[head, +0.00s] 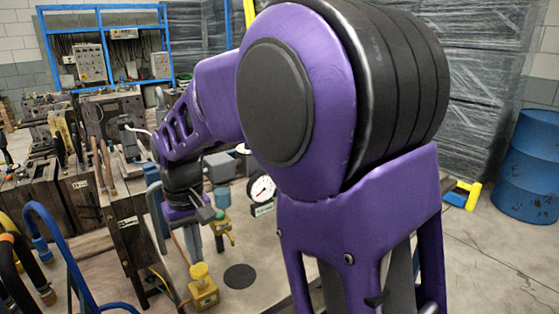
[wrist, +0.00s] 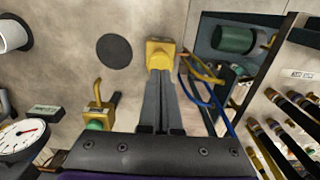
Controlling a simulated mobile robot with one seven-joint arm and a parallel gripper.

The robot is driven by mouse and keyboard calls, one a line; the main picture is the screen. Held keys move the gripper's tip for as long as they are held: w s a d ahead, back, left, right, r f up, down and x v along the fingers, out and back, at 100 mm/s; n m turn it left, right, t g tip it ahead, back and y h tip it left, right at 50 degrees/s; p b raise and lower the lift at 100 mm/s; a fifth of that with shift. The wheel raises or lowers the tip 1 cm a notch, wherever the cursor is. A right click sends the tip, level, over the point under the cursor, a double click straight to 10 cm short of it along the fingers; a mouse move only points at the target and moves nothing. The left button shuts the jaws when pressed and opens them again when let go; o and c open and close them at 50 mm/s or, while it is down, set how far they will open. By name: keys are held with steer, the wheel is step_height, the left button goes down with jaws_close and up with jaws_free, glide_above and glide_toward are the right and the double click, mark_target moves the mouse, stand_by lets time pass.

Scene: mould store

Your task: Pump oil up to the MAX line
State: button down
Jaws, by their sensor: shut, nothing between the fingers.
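A yellow block with a round knob (head: 199,271) on top stands on the pale surface; it also shows in the wrist view (wrist: 160,54). My gripper (head: 195,258) points down right over this knob, its two fingers side by side, shut and empty. In the wrist view the fingertips (wrist: 160,80) overlap the yellow block's near edge; I cannot tell whether they touch it. A yellow valve-like fitting (head: 222,226) is to the right of my gripper, with a green part in the wrist view (wrist: 95,117). A round dial gauge (head: 262,188) stands behind it. No MAX line is readable.
A flat black disc (head: 239,277) lies right of the yellow block. A grey box-like part (head: 218,167) is behind my gripper. Wooden racks (head: 130,235) with tools and a blue bent tube (head: 60,235) crowd the left. A blue drum (head: 525,165) stands far right.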

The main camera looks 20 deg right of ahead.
step_height(320, 180, up, 6)
steer(key=p, duration=0.4)
steer(key=shift+f+p, duration=0.1)
steer(key=shift+p, duration=0.25)
